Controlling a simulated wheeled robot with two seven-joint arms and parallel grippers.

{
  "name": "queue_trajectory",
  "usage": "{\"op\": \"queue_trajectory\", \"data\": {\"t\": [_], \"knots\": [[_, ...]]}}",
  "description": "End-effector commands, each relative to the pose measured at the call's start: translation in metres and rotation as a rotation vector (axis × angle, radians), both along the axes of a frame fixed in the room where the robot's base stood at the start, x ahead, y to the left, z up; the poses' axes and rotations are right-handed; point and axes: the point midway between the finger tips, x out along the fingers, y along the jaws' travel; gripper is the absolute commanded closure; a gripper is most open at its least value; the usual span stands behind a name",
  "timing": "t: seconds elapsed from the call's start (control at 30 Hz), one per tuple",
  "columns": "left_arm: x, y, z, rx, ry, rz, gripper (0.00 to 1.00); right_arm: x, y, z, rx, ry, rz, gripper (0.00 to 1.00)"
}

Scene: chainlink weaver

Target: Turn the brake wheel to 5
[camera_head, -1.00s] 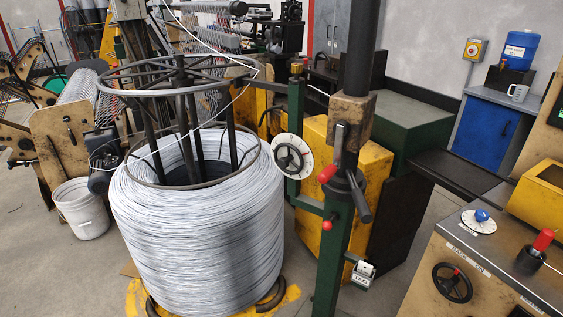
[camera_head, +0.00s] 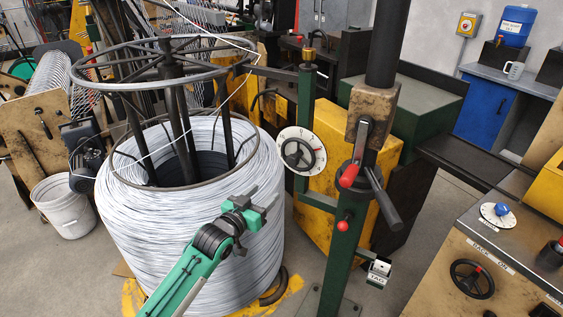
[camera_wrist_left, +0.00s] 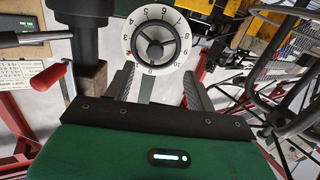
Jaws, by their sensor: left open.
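The brake wheel (camera_head: 301,151) is a small black handwheel on a white round dial with black numbers, mounted on a green post beside the wire coil. It also shows in the left wrist view (camera_wrist_left: 156,40), beyond the fingers, with the numbers around its rim. Which number it is set to is too small to tell. My left gripper (camera_head: 262,203) is open and empty, below and left of the wheel in the head view. In the wrist view its fingers (camera_wrist_left: 158,82) are spread, with the wheel ahead between them and apart from them. My right gripper is not in view.
A large wire coil (camera_head: 190,235) stands left of the wheel. A green post with a red-tipped lever (camera_head: 348,176) stands close on the right. A yellow cabinet (camera_head: 335,185) is behind. A console with another black handwheel (camera_head: 471,279) is at the right.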

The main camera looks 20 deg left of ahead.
Motion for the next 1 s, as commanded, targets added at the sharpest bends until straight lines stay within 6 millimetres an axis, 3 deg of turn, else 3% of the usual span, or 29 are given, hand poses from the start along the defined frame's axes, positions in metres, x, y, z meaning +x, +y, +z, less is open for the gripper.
{"op": "queue_trajectory", "data": {"t": [0.1, 0.27, 0.7, 1.0], "knots": [[-0.001, -0.004, 0.02, -0.005, -0.03, -0.011, 0.44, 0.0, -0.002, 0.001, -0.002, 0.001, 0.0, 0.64], [0.012, -0.007, 0.023, -0.007, -0.034, -0.012, 0.44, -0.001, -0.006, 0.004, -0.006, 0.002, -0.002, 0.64], [0.088, -0.024, 0.023, -0.006, -0.033, -0.01, 0.44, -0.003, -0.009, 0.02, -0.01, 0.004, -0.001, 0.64], [0.124, -0.033, 0.021, -0.005, -0.032, -0.011, 0.44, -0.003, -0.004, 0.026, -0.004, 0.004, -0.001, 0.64]]}}
